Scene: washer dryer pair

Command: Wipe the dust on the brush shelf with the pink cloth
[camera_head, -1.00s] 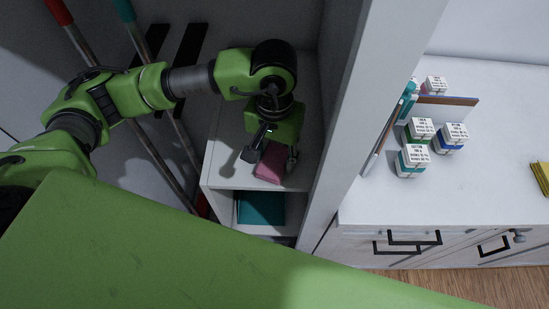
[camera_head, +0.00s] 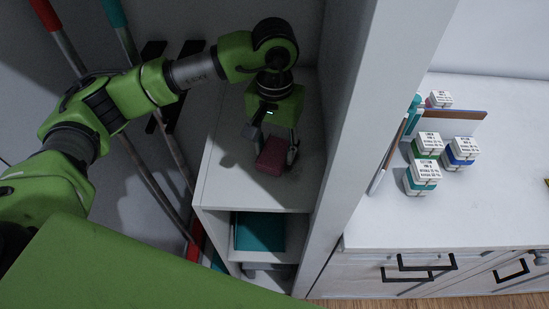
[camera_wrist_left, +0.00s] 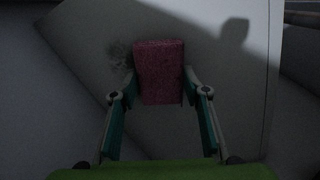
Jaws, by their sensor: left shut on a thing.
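The pink cloth (camera_head: 271,156) is a folded block between the fingers of my left gripper (camera_head: 274,148). The gripper is shut on it, and the cloth is at the white top of the brush shelf (camera_head: 235,190); I cannot tell how firmly it touches. In the left wrist view, the cloth (camera_wrist_left: 160,72) sits between the two fingertips. A grey, fuzzy dust patch (camera_wrist_left: 119,56) shows just left of the cloth there. In the head view the dust is not clear. My right gripper is not in view.
A teal item (camera_head: 258,232) lies in the compartment below. Long-handled tools (camera_head: 66,55) lean left of the shelf. A tall white panel (camera_head: 355,120) stands close on the right. Beyond it, a white counter (camera_head: 450,215) carries several small labelled boxes (camera_head: 424,173).

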